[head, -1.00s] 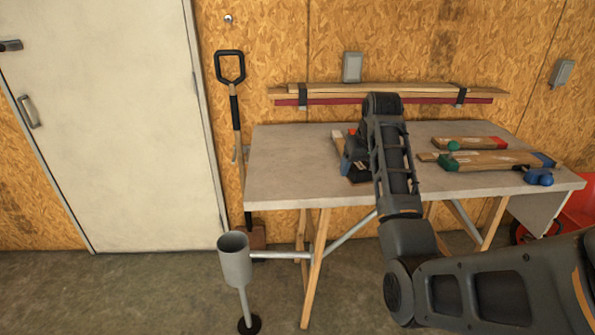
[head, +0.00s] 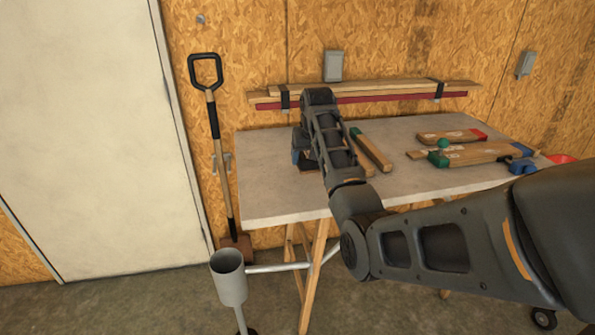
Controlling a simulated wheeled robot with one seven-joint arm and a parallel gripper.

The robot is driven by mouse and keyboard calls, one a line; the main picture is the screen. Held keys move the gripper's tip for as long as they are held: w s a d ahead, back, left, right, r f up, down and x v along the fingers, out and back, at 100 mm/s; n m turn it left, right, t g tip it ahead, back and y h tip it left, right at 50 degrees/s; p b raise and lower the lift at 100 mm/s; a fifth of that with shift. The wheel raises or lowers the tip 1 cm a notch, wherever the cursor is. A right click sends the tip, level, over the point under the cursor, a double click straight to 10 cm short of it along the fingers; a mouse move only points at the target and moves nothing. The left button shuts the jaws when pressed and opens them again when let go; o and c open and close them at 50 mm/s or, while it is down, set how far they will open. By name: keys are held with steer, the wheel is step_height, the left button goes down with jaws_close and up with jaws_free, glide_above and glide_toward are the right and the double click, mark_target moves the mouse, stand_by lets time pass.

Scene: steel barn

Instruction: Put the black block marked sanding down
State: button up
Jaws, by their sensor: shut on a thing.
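My gripper (head: 302,152) is over the left part of the grey workbench (head: 270,195), mostly hidden behind my own arm. It is shut on a dark block (head: 306,165), of which only a small part shows low beside the arm. Its marking cannot be read from here. I cannot tell whether the block touches the bench top or hangs just above it.
A wooden piece with a green end (head: 372,151) lies just right of my arm. More wooden pieces (head: 470,155) with coloured ends and blue knobs (head: 522,166) lie farther right. The bench's front left is clear. A shovel (head: 217,150) leans left; a grey post cup (head: 228,277) stands in front.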

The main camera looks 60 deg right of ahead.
mark_target(298, 182)
steer(key=shift+w+a+f, duration=0.8)
steer(key=shift+w+f, duration=0.05)
steer(key=shift+w, duration=0.25)
steer(key=shift+f+p, duration=0.45)
steer(key=shift+f, duration=1.55)
steer(key=o, duration=0.9)
steer(key=shift+f, duration=0.15)
steer(key=shift+o, duration=0.2)
steer(key=v, duration=1.2)
